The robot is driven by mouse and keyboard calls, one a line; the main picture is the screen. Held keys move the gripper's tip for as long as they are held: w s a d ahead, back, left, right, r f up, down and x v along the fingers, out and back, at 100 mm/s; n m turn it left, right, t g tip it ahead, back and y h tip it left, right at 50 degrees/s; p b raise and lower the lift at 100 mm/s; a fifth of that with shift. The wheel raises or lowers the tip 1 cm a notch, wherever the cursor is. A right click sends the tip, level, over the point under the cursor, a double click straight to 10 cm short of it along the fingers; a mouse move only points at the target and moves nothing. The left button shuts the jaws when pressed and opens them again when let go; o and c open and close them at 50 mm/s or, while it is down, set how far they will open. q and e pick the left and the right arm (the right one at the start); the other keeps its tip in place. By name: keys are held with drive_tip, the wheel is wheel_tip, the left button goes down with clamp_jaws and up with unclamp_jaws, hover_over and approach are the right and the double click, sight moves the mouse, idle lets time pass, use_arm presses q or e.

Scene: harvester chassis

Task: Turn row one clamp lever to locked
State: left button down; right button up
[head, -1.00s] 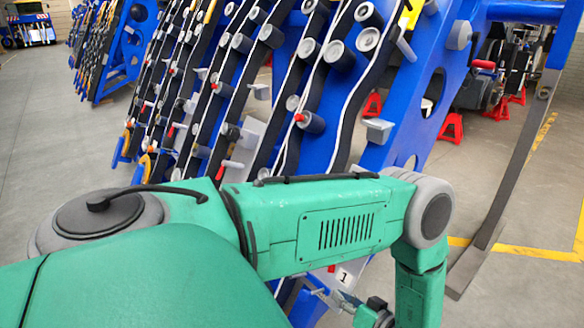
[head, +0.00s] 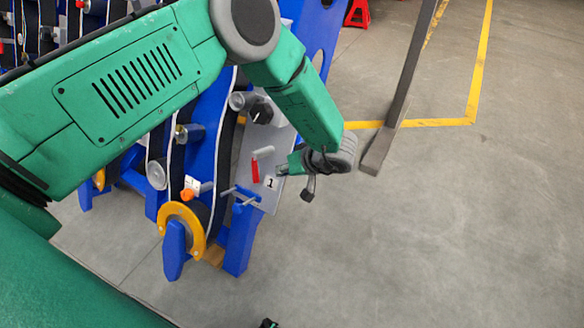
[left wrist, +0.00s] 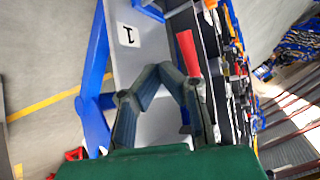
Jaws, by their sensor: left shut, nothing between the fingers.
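The row one clamp lever, with a red part (head: 255,170) and a pale grey end above it, sits on a grey plate (head: 244,150) beside a label "1" (head: 271,183). My left gripper (head: 280,170) is just right of the lever, near the plate and apart from the lever. In the left wrist view its fingers (left wrist: 165,68) are shut and empty. The red lever part (left wrist: 187,52) shows beyond the right finger, and the label "1" (left wrist: 128,36) beyond the left one. My right gripper is not recognisable in view.
A yellow-orange ring (head: 199,225), an orange-tipped knob (head: 188,194) and blue frame members (head: 240,235) lie left of and below the lever. A dark post (head: 400,95) stands to the right.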

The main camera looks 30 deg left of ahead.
sight(255, 170)
use_arm(q)
drive_tip(key=shift+s+a+f, duration=0.2)
drive_tip(key=shift+a+f, duration=0.15)
drive_tip(key=shift+a, duration=0.45)
drive_tip(key=shift+s+a+f, duration=0.15)
drive_tip(key=shift+a+f, duration=0.2)
drive_tip(key=shift+a, duration=0.5)
drive_tip(key=shift+s+a+f, duration=0.2)
drive_tip(key=shift+a+f, duration=0.15)
drive_tip(key=shift+a, duration=0.45)
use_arm(e)
drive_tip(key=shift+f, duration=0.35)
